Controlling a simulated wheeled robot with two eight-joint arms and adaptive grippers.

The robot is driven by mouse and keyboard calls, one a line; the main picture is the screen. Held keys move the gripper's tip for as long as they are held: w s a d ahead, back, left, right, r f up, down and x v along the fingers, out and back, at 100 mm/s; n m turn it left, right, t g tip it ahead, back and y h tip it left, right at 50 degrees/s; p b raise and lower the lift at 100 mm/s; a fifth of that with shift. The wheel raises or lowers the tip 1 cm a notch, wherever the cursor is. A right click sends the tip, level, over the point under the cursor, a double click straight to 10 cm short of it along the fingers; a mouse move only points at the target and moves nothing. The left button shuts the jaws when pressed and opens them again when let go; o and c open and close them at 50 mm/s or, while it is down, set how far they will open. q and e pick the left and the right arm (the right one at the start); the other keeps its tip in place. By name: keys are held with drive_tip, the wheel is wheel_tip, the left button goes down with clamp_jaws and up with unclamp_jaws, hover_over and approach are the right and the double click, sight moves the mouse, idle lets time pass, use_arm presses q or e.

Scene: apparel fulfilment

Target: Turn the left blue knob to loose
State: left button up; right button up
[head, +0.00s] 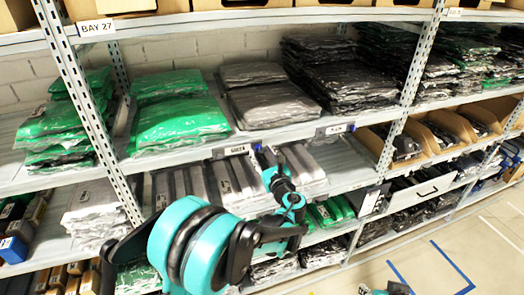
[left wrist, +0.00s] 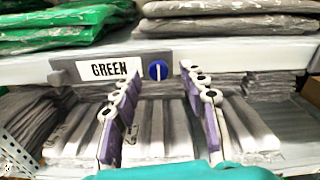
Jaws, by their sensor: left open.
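The left blue knob (left wrist: 158,70) is a round blue dial with an upright white line, on the shelf's front edge just right of the GREEN label (left wrist: 107,68). In the head view the label (head: 237,150) shows beside my left gripper (head: 267,153). In the left wrist view the two purple-and-white fingers of my left gripper (left wrist: 162,74) are spread open, one on each side of the knob. No contact with it is visible, and the exact gap in depth is hard to tell.
Green bagged garments (head: 177,105) and grey bagged garments (head: 268,97) lie on the shelf above the edge. Grey bundles (head: 185,187) stand below. Another label (head: 336,129) sits further right on the same edge. A metal upright (head: 90,110) stands at left.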

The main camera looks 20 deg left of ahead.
use_arm(q)
drive_tip(key=shift+w+a, duration=0.4)
clamp_jaws()
